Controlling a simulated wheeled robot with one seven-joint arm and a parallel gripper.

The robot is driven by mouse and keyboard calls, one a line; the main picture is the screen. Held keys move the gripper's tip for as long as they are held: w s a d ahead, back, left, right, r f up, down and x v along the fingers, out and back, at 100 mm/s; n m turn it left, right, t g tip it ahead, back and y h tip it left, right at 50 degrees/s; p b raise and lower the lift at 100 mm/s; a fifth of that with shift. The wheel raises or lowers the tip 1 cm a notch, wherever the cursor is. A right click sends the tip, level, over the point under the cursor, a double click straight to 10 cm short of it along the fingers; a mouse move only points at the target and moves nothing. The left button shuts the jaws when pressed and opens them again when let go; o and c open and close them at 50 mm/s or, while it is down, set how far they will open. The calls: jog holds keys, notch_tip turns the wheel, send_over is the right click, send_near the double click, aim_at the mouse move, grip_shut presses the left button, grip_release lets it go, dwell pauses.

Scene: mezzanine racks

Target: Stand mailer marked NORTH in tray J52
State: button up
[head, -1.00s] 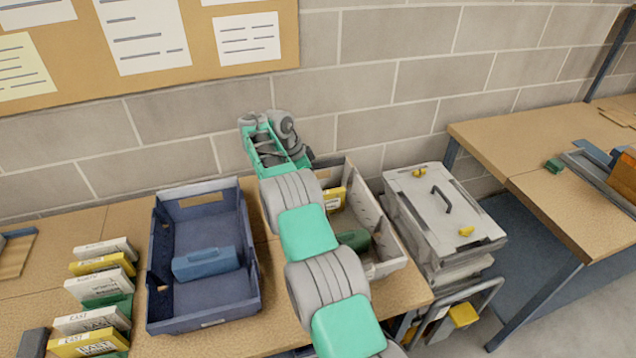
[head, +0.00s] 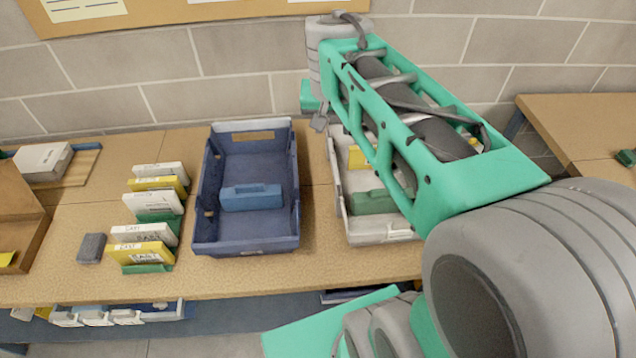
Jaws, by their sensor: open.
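Several white and yellow mailers stand in a row on the bench at the left; the front yellow mailer (head: 143,252) seems to read EAST. I cannot make out NORTH on any of them. A blue tray (head: 207,215) holds a blue block (head: 251,197). Right of it, a pale grey tray (head: 385,236) holds a green block (head: 371,202) and a yellow item (head: 356,158), partly behind my arm. No tray label reads clearly as J52. My gripper (head: 317,112) shows only in part, below my wrist near the grey tray's back left corner, open, with no mailer visible at it.
A small dark grey block (head: 91,248) lies left of the mailers. A white box (head: 43,161) sits on a wooden board at the far left, behind a brown tray (head: 25,235). Another bench (head: 575,120) stands at the right. Bench between mailers and blue tray is clear.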

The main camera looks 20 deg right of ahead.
jog(key=s+a+f+n+y, duration=0.1)
jog(key=s+a+f+n, duration=0.1)
jog(key=s, duration=0.3)
jog(key=s+a+f+n+t, duration=0.1)
jog(key=s+a+f+n, duration=0.1)
jog(key=s+a, duration=0.3)
jog(key=shift+s+f+n+y, duration=0.2)
jog(key=shift+s+n+y, duration=0.2)
